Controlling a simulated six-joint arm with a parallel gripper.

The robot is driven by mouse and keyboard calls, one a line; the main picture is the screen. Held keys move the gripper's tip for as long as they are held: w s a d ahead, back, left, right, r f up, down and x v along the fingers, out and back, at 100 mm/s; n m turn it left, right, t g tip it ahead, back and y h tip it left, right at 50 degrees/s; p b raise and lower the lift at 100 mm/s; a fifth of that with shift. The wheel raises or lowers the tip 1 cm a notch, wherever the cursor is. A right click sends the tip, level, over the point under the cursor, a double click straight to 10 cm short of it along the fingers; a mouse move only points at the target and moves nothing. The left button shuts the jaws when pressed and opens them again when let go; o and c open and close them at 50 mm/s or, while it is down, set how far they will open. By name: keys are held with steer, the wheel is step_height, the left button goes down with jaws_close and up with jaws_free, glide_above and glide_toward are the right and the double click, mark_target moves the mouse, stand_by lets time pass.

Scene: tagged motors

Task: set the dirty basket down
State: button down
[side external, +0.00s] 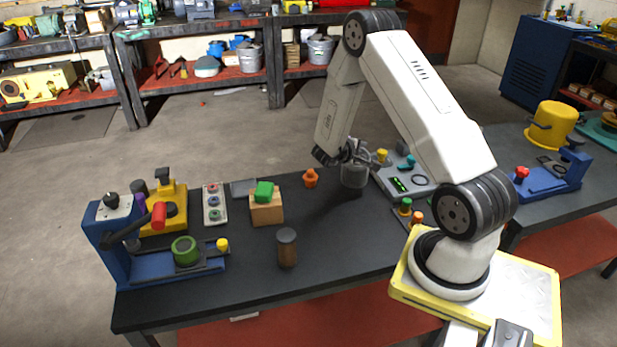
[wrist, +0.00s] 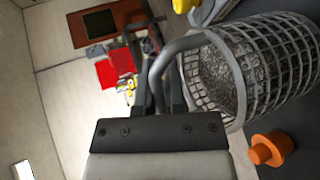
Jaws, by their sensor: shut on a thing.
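The dirty basket is a grey wire mesh basket; in the wrist view (wrist: 235,112) it lies to the right of my gripper, with a dark grey mass inside. Its curved handle (wrist: 190,42) runs between the fingers of my gripper (wrist: 158,88), which is shut on it. In the side external view my gripper (side external: 352,151) points down at the far part of the dark table (side external: 335,248), with the small grey basket (side external: 354,178) directly under it. A dark patch shows below the basket; I cannot tell whether its bottom touches the table.
A wooden block with a green top (side external: 266,205) and a brown cylinder (side external: 287,248) stand further left.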

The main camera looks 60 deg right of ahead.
mark_target(361, 156)
steer(key=shift+w+d+f, duration=0.25)
steer(key=shift+f, duration=1.55)
steer(key=shift+f, duration=0.1)
steer(key=c, duration=0.7)
jaws_free()
steer(key=shift+a+f, duration=0.1)
steer(key=shift+r, duration=0.2)
steer(key=v, duration=1.2)
